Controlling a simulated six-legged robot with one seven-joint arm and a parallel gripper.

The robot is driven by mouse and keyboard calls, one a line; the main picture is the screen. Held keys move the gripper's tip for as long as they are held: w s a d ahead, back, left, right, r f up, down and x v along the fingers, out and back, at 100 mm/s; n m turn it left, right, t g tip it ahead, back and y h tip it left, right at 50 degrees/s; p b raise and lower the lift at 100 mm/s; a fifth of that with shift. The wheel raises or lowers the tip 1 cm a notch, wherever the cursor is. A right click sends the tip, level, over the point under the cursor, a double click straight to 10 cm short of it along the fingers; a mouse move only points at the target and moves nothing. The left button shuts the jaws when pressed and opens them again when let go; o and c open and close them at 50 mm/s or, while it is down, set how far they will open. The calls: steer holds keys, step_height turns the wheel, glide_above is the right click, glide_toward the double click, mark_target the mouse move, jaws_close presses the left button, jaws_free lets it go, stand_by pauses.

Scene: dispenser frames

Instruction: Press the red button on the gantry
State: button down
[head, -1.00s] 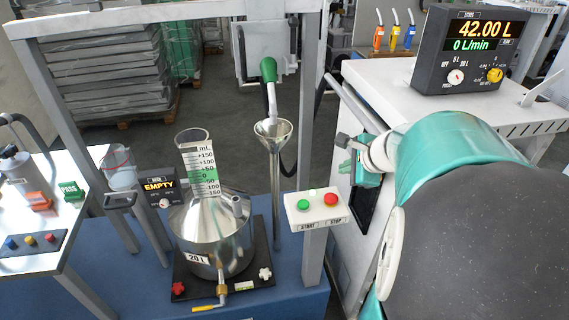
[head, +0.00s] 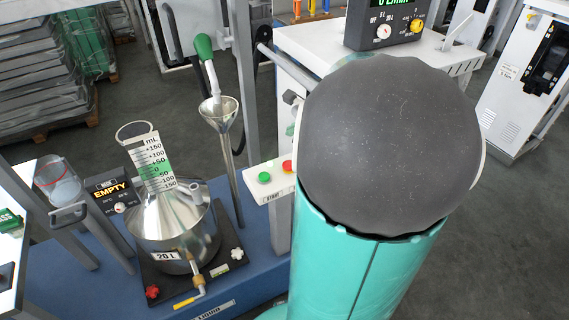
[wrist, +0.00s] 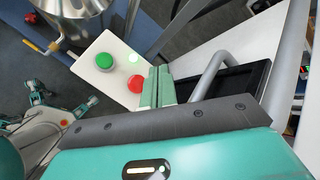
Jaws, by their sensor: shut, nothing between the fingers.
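The white button panel on the gantry (head: 260,193) carries a green button (head: 264,177) and a red button (head: 287,166). In the head view my large arm link covers the area right of the red button. In the wrist view the panel (wrist: 112,62) is tilted, with the green button (wrist: 104,62) left of the red button (wrist: 135,84). My gripper (wrist: 158,88) is shut and empty, its pale green fingers just right of the red button in the picture. Whether the fingertips touch the button cannot be told. In the head view the fingers are hidden.
A white dispenser cabinet (head: 300,48) with a dark display (head: 384,28) stands behind my arm.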

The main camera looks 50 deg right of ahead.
steer(key=shift+a+f, duration=0.1)
steer(key=shift+f, duration=4.3)
steer(key=shift+f, duration=0.4)
steer(key=shift+f, duration=0.45)
steer(key=shift+r, duration=0.9)
